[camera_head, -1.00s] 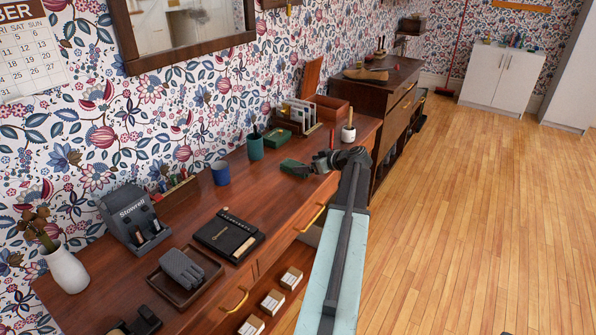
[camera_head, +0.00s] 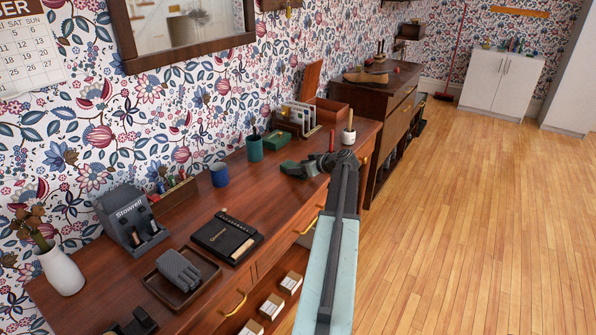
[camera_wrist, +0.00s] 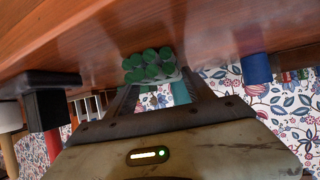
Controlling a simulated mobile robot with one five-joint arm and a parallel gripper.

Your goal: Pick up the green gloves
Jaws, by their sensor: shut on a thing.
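The green gloves (camera_wrist: 150,66) show in the wrist view between my gripper's two fingers, their green fingertips bunched together, with a pale part below. My gripper (camera_wrist: 160,92) is shut on them, close to the brown wooden tabletop. In the head view, my gripper (camera_head: 303,168) is low over the right part of the long desk. The gloves (camera_head: 290,168) show there only as a small dark green patch at its tip, partly hidden. I cannot tell whether they still touch the desk.
Grey gloves (camera_head: 178,269) lie in a tray (camera_head: 207,266) at the desk's near end. A black notebook (camera_head: 226,237), blue cup (camera_head: 219,174), green cup (camera_head: 254,148), letter rack (camera_head: 300,116) and white cup (camera_head: 348,137) stand around. The wooden floor (camera_head: 460,200) at right is clear.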

